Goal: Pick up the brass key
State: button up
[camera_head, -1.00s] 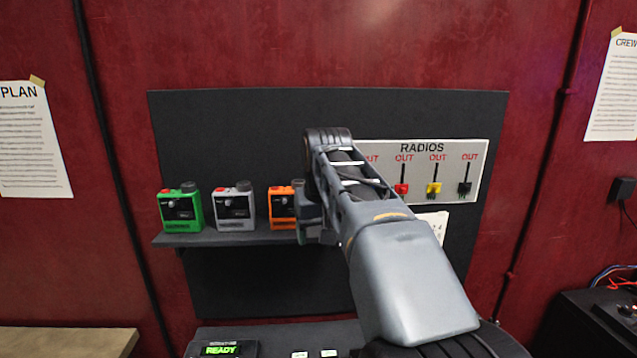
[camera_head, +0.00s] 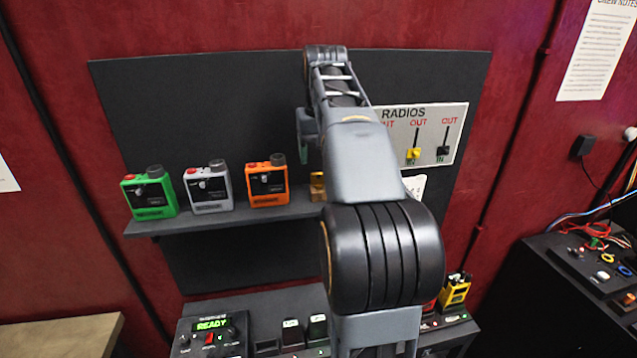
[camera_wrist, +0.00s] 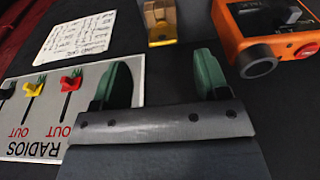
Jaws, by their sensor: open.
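A small brass-coloured piece (camera_head: 318,186) stands on the dark shelf, right of the orange radio, partly behind my arm. In the wrist view the brass-coloured piece (camera_wrist: 160,22) is at the top centre, blocky and cut by the frame edge; I cannot tell whether it is the key or something else. No clear key shape shows elsewhere. My gripper (camera_wrist: 160,75) is open and empty, its two green fingers apart, with the brass-coloured piece beyond the gap between them. In the head view my arm hides most of the gripper.
Green (camera_head: 149,194), grey (camera_head: 208,187) and orange (camera_head: 267,181) radios line the shelf (camera_head: 235,218). A RADIOS board (camera_head: 455,125) with switches is at right. Below stand a READY console (camera_head: 212,335) and a yellow radio (camera_head: 455,290). A cable-strewn black bench (camera_head: 560,290) is far right.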

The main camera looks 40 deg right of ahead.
aim_at(319, 175)
jog(key=shift+w+d+f+p, duration=0.1)
jog(key=shift+w+f+p, duration=0.1)
jog(key=shift+f, duration=0.9)
jog(key=shift+w+f+p, duration=0.1)
jog(key=shift+w+f, duration=0.1)
jog(key=shift+f, duration=0.85)
jog(key=shift+w+d+f+p, duration=0.1)
jog(key=shift+w+f+p, duration=0.1)
jog(key=shift+f, duration=0.9)
jog(key=shift+c, duration=0.2)
jog(key=c, duration=1)
jog(key=shift+o, duration=0.2)
jog(key=shift+r, duration=0.1)
